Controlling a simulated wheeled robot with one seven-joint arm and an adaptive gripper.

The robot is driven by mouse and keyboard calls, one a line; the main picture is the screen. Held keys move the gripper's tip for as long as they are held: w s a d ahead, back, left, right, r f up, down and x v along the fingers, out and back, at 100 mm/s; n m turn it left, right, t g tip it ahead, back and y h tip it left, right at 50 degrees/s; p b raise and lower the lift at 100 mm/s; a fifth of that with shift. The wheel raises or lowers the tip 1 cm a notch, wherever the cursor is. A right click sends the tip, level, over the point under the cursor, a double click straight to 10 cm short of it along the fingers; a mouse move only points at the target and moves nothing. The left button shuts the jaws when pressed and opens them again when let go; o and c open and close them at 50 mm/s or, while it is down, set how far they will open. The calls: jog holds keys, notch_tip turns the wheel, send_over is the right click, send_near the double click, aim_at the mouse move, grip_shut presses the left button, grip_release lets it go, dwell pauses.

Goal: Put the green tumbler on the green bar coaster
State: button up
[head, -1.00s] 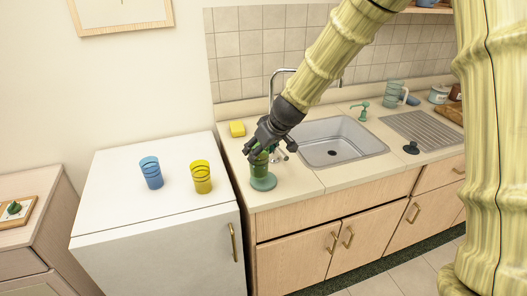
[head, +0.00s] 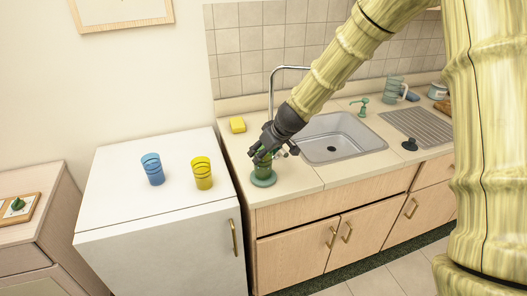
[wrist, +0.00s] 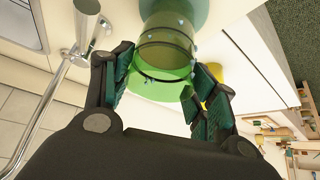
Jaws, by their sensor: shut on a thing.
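The green tumbler (wrist: 165,62) is between the fingers of my gripper (wrist: 155,90) in the wrist view. The gripper is shut on it. In the head view my gripper (head: 262,157) hides most of the tumbler, and a small green part shows below the fingers. The green bar coaster (head: 263,179) lies on the counter directly below the tumbler, near the counter's left front. The coaster (wrist: 207,14) also shows behind the tumbler's far end in the wrist view. The tumbler looks upright over the coaster. I cannot tell whether its base touches it.
A blue tumbler (head: 152,169) and a yellow tumbler (head: 202,173) stand on the white cabinet (head: 125,205) to the left. A yellow sponge (head: 237,125) lies behind my gripper. The tap (head: 272,92) and sink (head: 335,140) are close on the right.

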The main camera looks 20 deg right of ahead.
jog(key=shift+f, duration=0.15)
jog(key=o, duration=1.7)
